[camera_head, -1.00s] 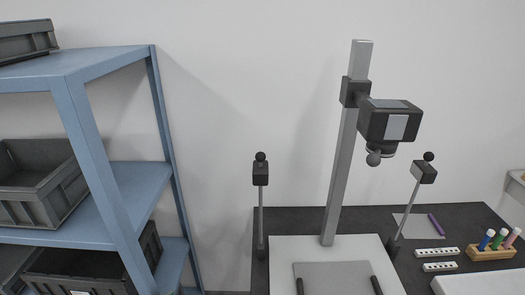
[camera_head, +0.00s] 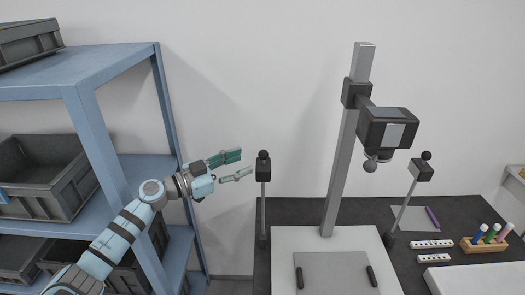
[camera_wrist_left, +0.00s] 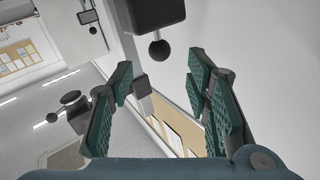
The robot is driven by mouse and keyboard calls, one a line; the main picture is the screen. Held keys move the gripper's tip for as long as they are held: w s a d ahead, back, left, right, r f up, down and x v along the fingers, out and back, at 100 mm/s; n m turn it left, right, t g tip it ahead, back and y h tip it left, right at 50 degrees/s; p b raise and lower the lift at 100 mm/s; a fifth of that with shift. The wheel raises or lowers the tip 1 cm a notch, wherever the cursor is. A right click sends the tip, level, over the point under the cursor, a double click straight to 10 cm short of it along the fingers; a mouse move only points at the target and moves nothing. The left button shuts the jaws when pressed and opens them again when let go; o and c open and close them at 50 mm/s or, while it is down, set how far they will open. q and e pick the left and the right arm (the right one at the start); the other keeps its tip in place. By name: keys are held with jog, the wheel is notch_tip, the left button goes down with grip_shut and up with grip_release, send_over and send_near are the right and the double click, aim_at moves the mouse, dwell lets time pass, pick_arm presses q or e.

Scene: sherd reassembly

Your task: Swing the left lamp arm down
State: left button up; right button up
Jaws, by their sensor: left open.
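The left lamp arm (camera_head: 263,199) is a thin grey upright rod at the table's left side. It carries a black box-shaped head (camera_head: 263,172) with a dark ball knob (camera_head: 263,154) on top. My left gripper (camera_head: 246,164) is open and empty, just left of the lamp head, with its fingers pointing toward it and a small gap between. In the left wrist view, the black head (camera_wrist_left: 157,12) and its ball knob (camera_wrist_left: 159,51) show large at the top, with the knob between the open fingers' directions. My right gripper is in neither view.
A grey column (camera_head: 345,150) with a black camera head (camera_head: 387,128) stands behind a white base plate (camera_head: 390,272). The right lamp arm (camera_head: 408,200) leans to the right. A blue shelf (camera_head: 85,115) with grey bins stands at left, close to my left arm.

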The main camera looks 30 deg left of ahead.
aim_at(263, 155)
pick_arm(q)
jog(key=x, duration=0.8)
jog(key=shift+w, duration=0.1)
grip_shut()
